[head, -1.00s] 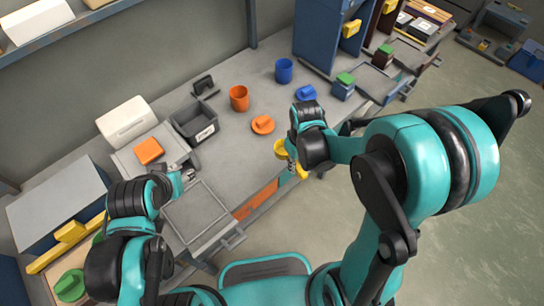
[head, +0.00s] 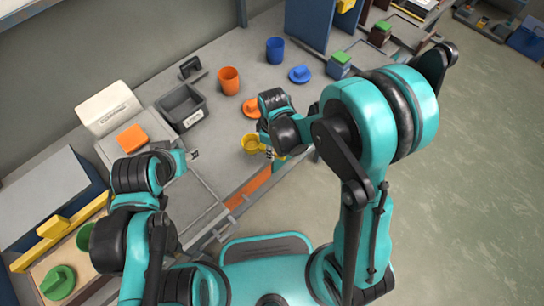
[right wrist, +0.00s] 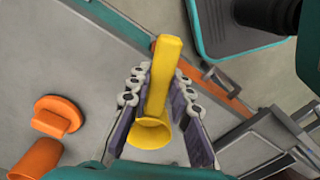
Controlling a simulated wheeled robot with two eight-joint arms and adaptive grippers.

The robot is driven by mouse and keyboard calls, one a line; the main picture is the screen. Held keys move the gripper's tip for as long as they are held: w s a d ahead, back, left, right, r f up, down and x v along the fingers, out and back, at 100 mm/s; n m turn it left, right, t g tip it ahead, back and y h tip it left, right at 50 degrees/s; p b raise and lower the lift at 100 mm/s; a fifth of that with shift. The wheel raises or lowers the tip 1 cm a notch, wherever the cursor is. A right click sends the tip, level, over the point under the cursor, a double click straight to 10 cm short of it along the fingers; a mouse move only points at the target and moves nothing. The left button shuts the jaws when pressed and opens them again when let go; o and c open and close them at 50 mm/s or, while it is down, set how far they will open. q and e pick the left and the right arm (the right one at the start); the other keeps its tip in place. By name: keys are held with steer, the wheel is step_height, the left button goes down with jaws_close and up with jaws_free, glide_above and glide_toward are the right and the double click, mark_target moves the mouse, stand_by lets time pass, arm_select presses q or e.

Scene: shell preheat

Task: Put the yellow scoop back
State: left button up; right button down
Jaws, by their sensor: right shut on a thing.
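The yellow scoop (head: 250,144) is in my right gripper (head: 268,153), near the front edge of the grey bench. In the right wrist view the scoop's handle (right wrist: 164,70) lies between the two fingers of the right gripper (right wrist: 155,92), with its round end (right wrist: 149,133) toward the palm. Whether the scoop touches the bench is unclear. My left gripper (head: 191,156) is over the left part of the bench, away from the scoop; its finger opening is too small to judge.
An orange cup (head: 229,80) and orange lid (head: 252,107) stand behind the scoop; the lid also shows in the right wrist view (right wrist: 57,116). A blue cup (head: 275,50), blue lid (head: 300,74) and dark bin (head: 181,108) are farther back. Bench space left of the scoop looks clear.

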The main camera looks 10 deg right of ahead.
steer(key=shift+w+f+b, duration=0.1)
steer(key=shift+f+b, duration=0.8)
steer(key=shift+f, duration=1.1)
steer(key=shift+f, duration=0.1)
steer(key=c, duration=1.4)
jaws_free()
